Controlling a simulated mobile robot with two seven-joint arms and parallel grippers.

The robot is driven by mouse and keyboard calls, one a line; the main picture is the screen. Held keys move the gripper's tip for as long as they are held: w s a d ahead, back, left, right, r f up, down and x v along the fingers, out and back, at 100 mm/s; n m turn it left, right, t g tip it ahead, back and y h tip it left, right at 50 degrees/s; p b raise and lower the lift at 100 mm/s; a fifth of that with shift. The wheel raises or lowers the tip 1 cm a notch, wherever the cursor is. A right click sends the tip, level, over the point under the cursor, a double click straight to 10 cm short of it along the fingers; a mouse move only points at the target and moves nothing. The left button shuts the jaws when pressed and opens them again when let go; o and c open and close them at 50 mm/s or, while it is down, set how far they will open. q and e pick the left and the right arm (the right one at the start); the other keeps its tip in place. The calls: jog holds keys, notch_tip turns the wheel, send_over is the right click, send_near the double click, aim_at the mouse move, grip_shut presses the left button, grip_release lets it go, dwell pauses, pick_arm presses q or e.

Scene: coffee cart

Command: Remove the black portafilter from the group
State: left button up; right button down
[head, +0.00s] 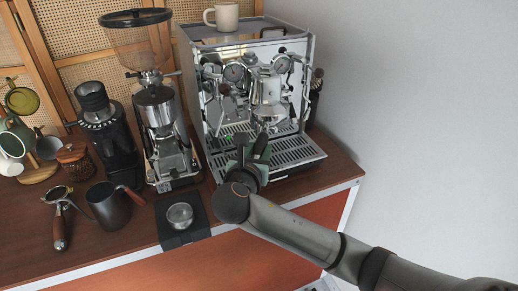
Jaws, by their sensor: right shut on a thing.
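The chrome espresso machine (205,95) stands at the back right of the cart, with its group (268,88) at the front. The black portafilter (267,113) shows only as a metal part just under the group; its handle is mostly hidden by my gripper. My right gripper (257,146) is in front of the machine, over the drip tray, shut on the portafilter's handle. I cannot tell whether the portafilter is still locked in the group. My left gripper is not in view.
A grinder (158,118) stands left of the machine, with a smaller black grinder (108,130) beside it. A wooden-handled portafilter (60,222), a dark pitcher (108,207) and a metal tamper (180,215) on a black mat lie in front. A cup (226,16) sits on the machine.

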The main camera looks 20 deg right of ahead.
jog(key=shift+f, duration=0.25)
dwell(0.7)
jog(key=shift+f, duration=0.35)
jog(key=f+v, duration=0.1)
jog(key=v, duration=0.5)
jog(key=shift+s+a+f, duration=0.2)
jog(key=shift+s+a, duration=0.1)
jog(key=shift+s, duration=0.25)
dwell(0.4)
jog(key=f+v, duration=0.1)
jog(key=v, duration=0.5)
jog(key=shift+s+a, duration=0.35)
jog(key=shift+s, duration=0.1)
jog(key=shift+f, duration=0.1)
